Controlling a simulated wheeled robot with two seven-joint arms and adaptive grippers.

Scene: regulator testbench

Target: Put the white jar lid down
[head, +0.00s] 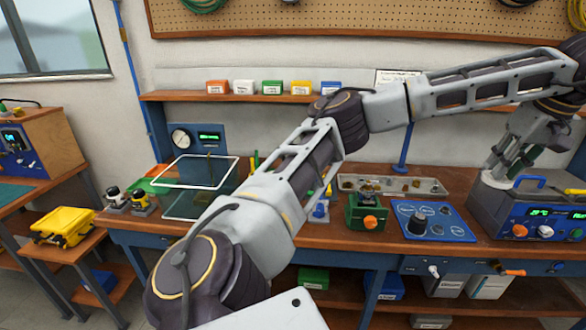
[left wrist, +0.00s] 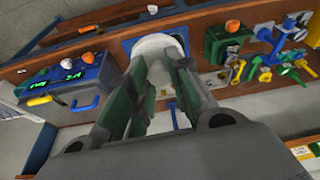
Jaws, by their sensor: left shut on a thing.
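The white jar lid (left wrist: 156,42) is a pale round piece at the tips of my left gripper (left wrist: 165,66) in the left wrist view. The green-padded fingers are shut on it, and they partly cover it. In the head view my left gripper (head: 511,158) hangs at the right, with the white lid (head: 491,181) at its lower end. It is in front of the blue-and-grey instrument box there. I cannot tell whether the lid touches anything. My right gripper is not in view.
The instrument box (head: 541,211) stands at the bench's right end. Left of it lie a blue knob panel (head: 437,226), a green block with an orange knob (head: 367,217) and a grey parts tray (head: 425,187). My arm hides the middle of the bench.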

